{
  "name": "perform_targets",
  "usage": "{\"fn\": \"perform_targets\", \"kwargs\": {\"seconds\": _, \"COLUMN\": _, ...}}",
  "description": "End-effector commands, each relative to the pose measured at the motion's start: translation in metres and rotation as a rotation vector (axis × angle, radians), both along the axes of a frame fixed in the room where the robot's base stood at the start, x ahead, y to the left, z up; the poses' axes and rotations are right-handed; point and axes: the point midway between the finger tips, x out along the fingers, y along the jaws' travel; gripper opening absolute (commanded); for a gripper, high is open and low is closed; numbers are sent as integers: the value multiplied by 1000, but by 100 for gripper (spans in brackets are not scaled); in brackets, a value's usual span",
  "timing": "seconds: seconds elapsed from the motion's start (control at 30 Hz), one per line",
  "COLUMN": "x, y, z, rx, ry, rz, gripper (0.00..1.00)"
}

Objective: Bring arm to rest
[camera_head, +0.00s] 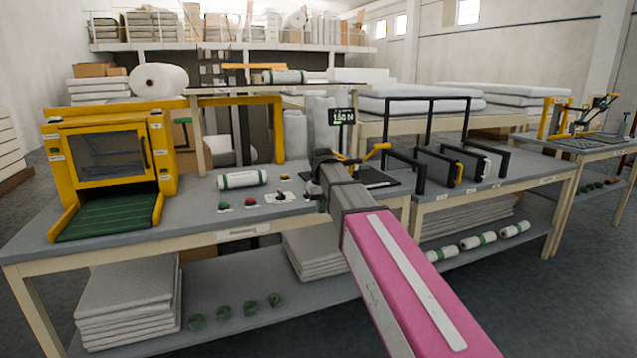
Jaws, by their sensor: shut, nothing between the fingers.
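My arm reaches in from the lower right, pink and then grey, over the front of the workbench (205,205). At its far end my gripper (325,158) is a small dark shape above the bench, beside a black scale plate with a yellow handle (376,150). It is shut and holds nothing that I can see. The fingertips are small and partly hidden by the wrist. A white roll with a green band (242,179) lies on the bench to the left of the gripper, apart from it.
A yellow machine (108,150) with a green belt stands at the bench's left. Red, green and yellow buttons (250,201) sit nearer. A display (342,116) rises behind the gripper. Black frames (421,170) stand to the right. More rolls (478,240) lie on the lower shelf.

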Motion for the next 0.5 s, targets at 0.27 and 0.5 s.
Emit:
{"fn": "perform_targets", "kwargs": {"seconds": 0.27, "x": -42, "y": -57, "z": -94, "rx": -1, "ry": 4, "rz": -84, "gripper": 0}}
{"fn": "perform_targets", "kwargs": {"seconds": 0.5, "x": -91, "y": -106, "z": -172, "rx": -1, "ry": 3, "rz": -165, "gripper": 0}}
